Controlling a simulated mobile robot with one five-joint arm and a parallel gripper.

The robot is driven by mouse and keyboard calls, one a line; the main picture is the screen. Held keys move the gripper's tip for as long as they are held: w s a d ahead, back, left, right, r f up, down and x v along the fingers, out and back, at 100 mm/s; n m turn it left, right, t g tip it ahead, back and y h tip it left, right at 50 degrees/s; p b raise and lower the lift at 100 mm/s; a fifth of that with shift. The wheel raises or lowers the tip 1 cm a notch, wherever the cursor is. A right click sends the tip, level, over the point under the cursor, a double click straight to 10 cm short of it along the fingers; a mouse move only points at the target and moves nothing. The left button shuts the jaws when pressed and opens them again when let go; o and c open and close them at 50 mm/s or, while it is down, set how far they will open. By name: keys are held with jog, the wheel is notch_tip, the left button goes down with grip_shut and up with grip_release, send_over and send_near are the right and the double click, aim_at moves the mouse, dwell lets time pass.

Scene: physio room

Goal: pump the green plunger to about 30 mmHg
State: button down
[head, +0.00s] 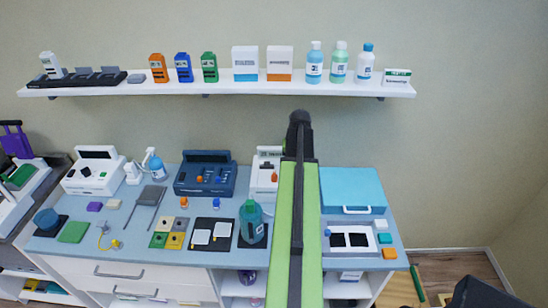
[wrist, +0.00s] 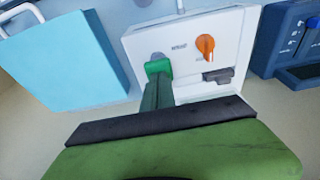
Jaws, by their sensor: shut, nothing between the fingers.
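The white pump unit (head: 265,175) stands at the back of the bench, partly hidden behind my arm in the head view. In the wrist view the white unit (wrist: 222,35) shows an orange knob (wrist: 205,46) and a small dark grey part. The green plunger (wrist: 158,66) is left of the knob, with a grey round part just behind it. My gripper (wrist: 156,84) is shut and empty, its fingers reaching up to the plunger. They overlap its near side in the picture; I cannot tell whether they touch or press it. No pressure reading is legible.
A light blue case (head: 352,188) stands right of the pump unit, and a dark blue device (head: 205,175) stands to its left. A green bottle (head: 251,222) stands in front. A wall shelf (head: 215,89) with bottles and boxes runs above the bench.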

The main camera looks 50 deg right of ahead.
jog(key=shift+f+b, duration=1.35)
jog(key=shift+f, duration=0.1)
jog(key=shift+r, duration=0.1)
notch_tip(320, 180, up, 4)
jog(key=p, duration=0.4)
jog(key=shift+r, duration=0.1)
notch_tip(320, 180, up, 5)
jog(key=p, duration=0.5)
dwell(0.3)
